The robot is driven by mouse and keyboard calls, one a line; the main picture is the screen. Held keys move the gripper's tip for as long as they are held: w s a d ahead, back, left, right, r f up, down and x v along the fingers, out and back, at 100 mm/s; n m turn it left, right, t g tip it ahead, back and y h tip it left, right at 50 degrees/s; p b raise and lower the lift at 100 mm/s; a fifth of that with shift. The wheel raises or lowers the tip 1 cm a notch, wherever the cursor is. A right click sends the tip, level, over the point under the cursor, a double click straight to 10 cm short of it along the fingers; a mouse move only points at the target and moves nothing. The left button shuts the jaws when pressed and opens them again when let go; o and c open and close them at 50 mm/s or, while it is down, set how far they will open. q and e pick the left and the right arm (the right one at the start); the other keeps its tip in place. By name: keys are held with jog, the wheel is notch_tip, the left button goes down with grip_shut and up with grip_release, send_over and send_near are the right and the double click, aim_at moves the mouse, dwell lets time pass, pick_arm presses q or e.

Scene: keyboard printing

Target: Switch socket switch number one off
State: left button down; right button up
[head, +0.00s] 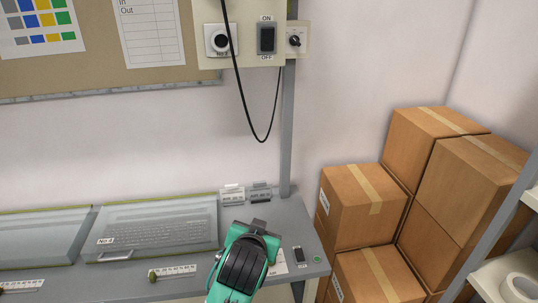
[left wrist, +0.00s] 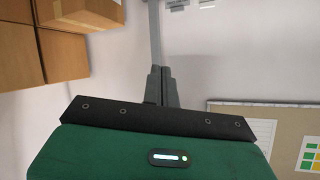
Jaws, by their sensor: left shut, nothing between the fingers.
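On a beige wall panel in the head view are a dark rocker switch (head: 266,39) marked ON above and OFF below, and a round black socket (head: 220,40) with a small label whose number I cannot read surely. A black cable hangs from the panel. Two small socket-like blocks, one white (head: 232,195) and one grey (head: 261,192), stand at the back of the bench; their markings are too small to read. Which way the rocker is set, I cannot tell. My left gripper (head: 258,225) is shut and empty over the bench, below the panel; its fingers show in the left wrist view (left wrist: 160,86).
A rotary knob (head: 295,39) sits right of the rocker. A grey post (head: 287,130) rises behind the bench. Cardboard boxes (head: 362,205) are stacked right.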

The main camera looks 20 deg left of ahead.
pick_arm(q)
jog(key=w+d+r+n+t+y, duration=0.1)
jog(key=w+r+t+y, duration=0.15)
jog(key=r, duration=0.95)
jog(key=w+r+n+t+y, duration=0.2)
jog(key=w+r+t, duration=0.15)
jog(key=r, duration=0.85)
jog(key=s+d+r+n+t+y, duration=0.1)
jog(key=s+r+y, duration=0.1)
jog(key=r, duration=0.9)
jog(key=s+d+r+n+t+y, duration=0.1)
jog(key=d+r+n+y, duration=0.1)
jog(key=r, duration=0.8)
jog(key=shift+s+r+t+y, duration=0.3)
jog(key=shift+s+r+y, duration=0.1)
jog(key=shift+y, duration=0.35)
